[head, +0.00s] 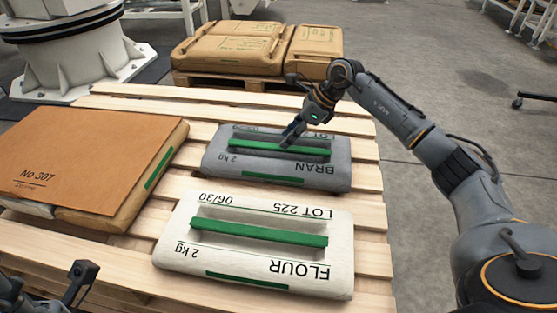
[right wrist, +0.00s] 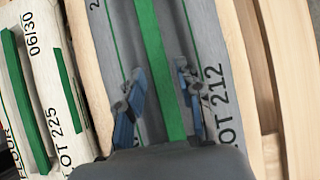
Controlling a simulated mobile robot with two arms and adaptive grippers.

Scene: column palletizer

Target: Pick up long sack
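A grey sack marked BRAN (head: 220,160) lies flat on the slatted pallet, with a raised green handle (head: 310,150) along its middle. A white sack marked FLOUR (head: 180,255), also with a green handle (head: 262,233), lies nearer me. My right gripper (head: 291,138) is at the BRAN sack's handle. In the right wrist view its fingers (right wrist: 158,90) are apart, one on each side of the green handle (right wrist: 158,55); I cannot tell whether they touch it. My left gripper (head: 76,283) is partly in view at the lower left, away from the sacks.
A large brown piece marked No 307 (head: 80,150) lies on the left of the wooden pallet (head: 372,235). Brown sacks (head: 235,50) sit on another pallet behind. A white machine base (head: 75,60) stands at back left.

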